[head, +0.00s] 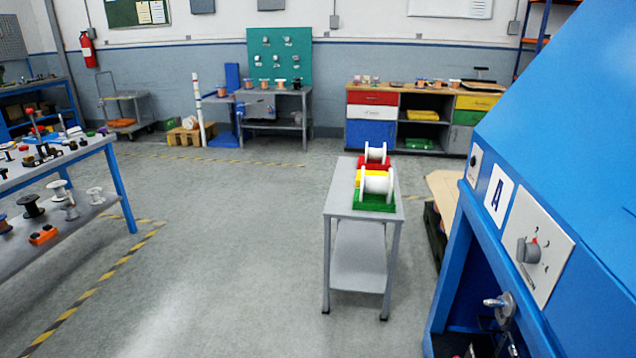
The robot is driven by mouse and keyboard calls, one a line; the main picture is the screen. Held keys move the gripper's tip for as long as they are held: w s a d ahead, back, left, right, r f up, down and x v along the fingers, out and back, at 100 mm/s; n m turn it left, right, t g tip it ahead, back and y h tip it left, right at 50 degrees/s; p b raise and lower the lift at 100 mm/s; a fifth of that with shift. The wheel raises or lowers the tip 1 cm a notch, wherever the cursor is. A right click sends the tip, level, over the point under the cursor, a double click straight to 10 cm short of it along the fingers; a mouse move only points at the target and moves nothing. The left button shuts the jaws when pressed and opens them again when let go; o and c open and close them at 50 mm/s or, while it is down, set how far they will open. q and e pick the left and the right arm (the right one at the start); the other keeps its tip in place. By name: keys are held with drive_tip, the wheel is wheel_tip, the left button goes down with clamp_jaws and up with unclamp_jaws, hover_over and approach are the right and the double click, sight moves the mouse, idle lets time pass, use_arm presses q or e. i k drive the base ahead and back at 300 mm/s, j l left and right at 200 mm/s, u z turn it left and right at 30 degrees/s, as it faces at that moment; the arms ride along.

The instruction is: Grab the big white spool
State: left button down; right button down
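A big white spool (376,182) stands on its flanges in a green tray (375,205) at the near end of a narrow grey table (338,190). A second white spool (376,153) sits behind it in a red tray (374,166) and looks smaller. Something yellow shows between the two, partly hidden by the near spool. Neither of my grippers shows in the head view.
A large blue machine (570,130) fills the right side, close to the grey table. A blue-legged workbench (70,165) with several small spools stands at the left. Open grey floor (220,260) lies between them.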

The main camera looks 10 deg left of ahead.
sight(376, 185)
drive_tip(key=i+j, duration=0.15)
drive_tip(key=i, duration=0.65)
drive_tip(key=i+j, duration=0.15)
drive_tip(key=i, duration=0.65)
drive_tip(key=i+j, duration=0.1)
drive_tip(key=i, duration=0.7)
